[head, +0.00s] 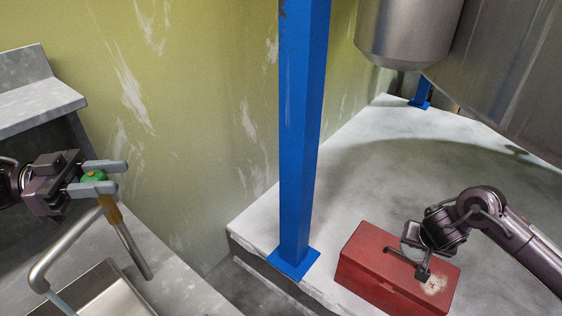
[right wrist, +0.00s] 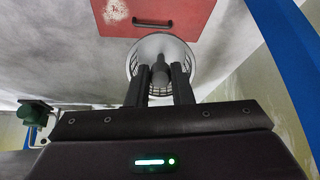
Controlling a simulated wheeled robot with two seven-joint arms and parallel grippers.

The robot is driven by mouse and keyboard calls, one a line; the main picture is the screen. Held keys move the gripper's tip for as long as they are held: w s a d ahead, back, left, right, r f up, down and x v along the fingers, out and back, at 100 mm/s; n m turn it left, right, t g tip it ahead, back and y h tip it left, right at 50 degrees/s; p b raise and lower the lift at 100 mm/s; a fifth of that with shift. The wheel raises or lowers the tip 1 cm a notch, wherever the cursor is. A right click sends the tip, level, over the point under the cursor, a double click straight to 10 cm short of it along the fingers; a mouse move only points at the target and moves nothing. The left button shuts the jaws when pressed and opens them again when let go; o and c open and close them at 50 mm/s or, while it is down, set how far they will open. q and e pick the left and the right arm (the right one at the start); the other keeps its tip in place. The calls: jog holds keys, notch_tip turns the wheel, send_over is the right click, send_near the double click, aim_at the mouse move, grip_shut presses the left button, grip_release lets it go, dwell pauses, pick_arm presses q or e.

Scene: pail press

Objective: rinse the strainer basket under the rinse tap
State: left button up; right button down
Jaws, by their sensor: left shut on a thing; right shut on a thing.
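The rinse tap (head: 62,247) is a bent steel pipe with a brass part and a green knob (head: 95,175) at the lower left of the head view. My left gripper (head: 116,178) is shut on the green knob, one finger on each side. The strainer basket (right wrist: 135,62) is a pale round mesh basket in the right wrist view. My right gripper (right wrist: 161,76) is shut on its dark handle. In the head view my right gripper (head: 420,268) is above the red box, far to the right of the tap; the basket is mostly hidden there.
A steel basin (head: 95,292) lies below the tap. A blue post (head: 303,130) stands between the tap and my right arm. The red box (head: 370,262) sits on the pale raised floor. Steel tanks (head: 405,30) hang at the upper right. A grey ledge (head: 38,105) is at the left.

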aim_at(102, 173)
pick_arm(q)
jog(key=shift+m+g+b, duration=0.3)
jog(key=shift+b, duration=0.75)
pick_arm(e)
jog(key=shift+f, duration=1.5)
pick_arm(q)
jog(key=o, duration=1)
jog(key=shift+r, duration=0.5)
pick_arm(e)
jog(key=shift+f, duration=0.1)
pick_arm(q)
notch_tip(102, 173, up, 8)
jog(key=shift+r, duration=0.15)
notch_tip(102, 173, up, 11)
jog(key=p, duration=0.2)
jog(key=shift+p, duration=0.4)
pick_arm(e)
notch_tip(102, 173, up, 3)
